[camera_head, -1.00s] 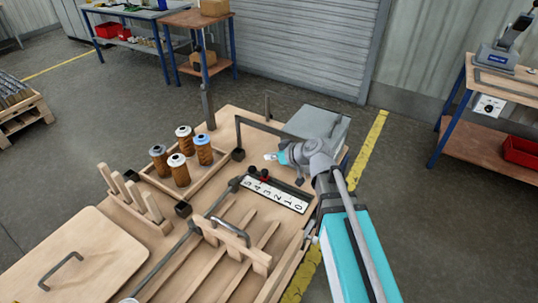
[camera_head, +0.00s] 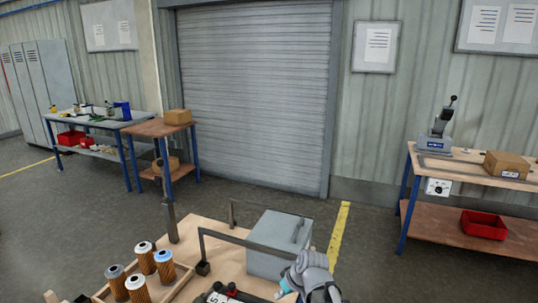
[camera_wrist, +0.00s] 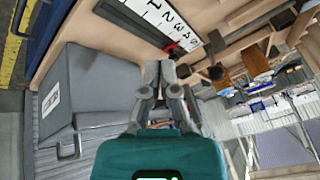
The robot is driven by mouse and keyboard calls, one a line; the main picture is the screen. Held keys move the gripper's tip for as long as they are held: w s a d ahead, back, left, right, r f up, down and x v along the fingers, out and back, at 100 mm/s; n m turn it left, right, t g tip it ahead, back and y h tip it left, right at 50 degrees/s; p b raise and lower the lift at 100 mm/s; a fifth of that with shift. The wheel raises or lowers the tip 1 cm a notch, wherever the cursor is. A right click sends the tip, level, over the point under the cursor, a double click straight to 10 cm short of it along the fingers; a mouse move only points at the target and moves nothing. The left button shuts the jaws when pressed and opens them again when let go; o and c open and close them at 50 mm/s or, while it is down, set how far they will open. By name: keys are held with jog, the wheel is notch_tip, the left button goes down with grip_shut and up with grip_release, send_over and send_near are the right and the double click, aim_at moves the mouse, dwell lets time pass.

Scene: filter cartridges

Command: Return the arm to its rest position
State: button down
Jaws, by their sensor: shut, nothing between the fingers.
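My gripper (camera_wrist: 159,68) is shut and empty in the wrist view, its two fingers close together. In the head view, my grey arm joint (camera_head: 312,272) shows at the bottom edge in front of a grey box; the rest of the arm is cut off below the picture. Several brown filter cartridges (camera_head: 141,257) with white, blue and grey tops stand upright at the lower left, well apart from my arm.
The grey box (camera_head: 275,248) sits on the wooden work surface (camera_head: 208,238), beside a dark bar frame (camera_head: 231,238). It also shows in the wrist view (camera_wrist: 88,88), left of my gripper. A numbered strip (camera_wrist: 160,15) lies beyond the fingers. Workbenches stand farther back, with open floor between.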

jog(key=s+d+m+g+h+p, duration=0.1)
jog(key=s+d+m+h, duration=0.4)
jog(key=d, duration=0.8)
jog(key=shift+s+d+f+m+g, duration=0.25)
jog(key=shift+s+m+g, duration=0.25)
jog(key=shift+s+g, duration=0.35)
jog(key=shift+s, duration=0.15)
